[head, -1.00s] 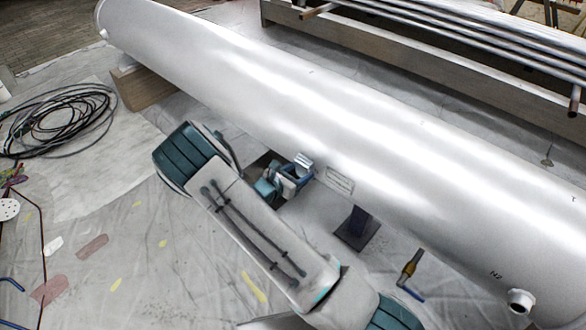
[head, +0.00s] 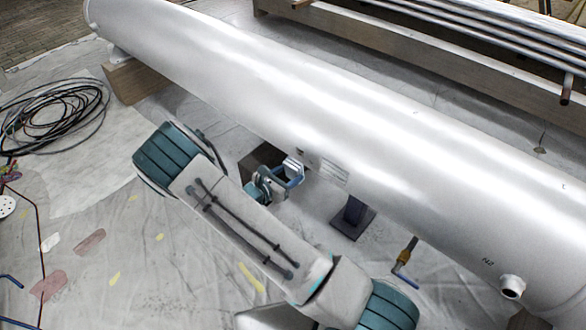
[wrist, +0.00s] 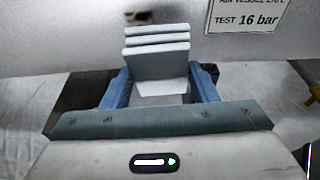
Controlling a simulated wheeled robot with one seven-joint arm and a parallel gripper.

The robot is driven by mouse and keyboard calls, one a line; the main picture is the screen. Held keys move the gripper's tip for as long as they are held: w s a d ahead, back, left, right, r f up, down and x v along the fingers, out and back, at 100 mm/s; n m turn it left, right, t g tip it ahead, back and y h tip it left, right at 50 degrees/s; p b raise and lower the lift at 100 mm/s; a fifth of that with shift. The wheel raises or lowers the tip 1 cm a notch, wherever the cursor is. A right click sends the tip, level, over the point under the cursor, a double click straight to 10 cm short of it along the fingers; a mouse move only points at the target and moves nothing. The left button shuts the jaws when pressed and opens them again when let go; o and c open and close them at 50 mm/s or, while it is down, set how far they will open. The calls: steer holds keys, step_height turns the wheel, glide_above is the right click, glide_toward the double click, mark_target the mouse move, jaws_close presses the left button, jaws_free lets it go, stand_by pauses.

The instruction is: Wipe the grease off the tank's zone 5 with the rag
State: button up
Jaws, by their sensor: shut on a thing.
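The tank (head: 300,95) is a long silver-white cylinder lying across the head view; it also fills the top of the wrist view (wrist: 60,35). My gripper (head: 288,177) is low beside the tank's near side, left of the label plate. In the wrist view my gripper (wrist: 160,88) has its blue fingers shut on the rag (wrist: 157,58), a pale grey folded pad. The rag points at the tank wall; I cannot tell whether it touches. A small dark patch (wrist: 139,18) shows on the wall just above the rag. No zone number is readable.
A label plate (wrist: 247,14) reading "TEST 16 bar" is right of the rag. A nozzle (head: 512,286) juts out at right. Coiled cables (head: 50,112) lie on the left floor.

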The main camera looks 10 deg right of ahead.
steer(key=shift+s+a+f, duration=0.15)
steer(key=shift+s+a, duration=0.4)
steer(key=shift+a, duration=0.25)
steer(key=shift+s+a+f, duration=0.2)
steer(key=shift+s+a, duration=0.7)
steer(key=shift+a, duration=0.3)
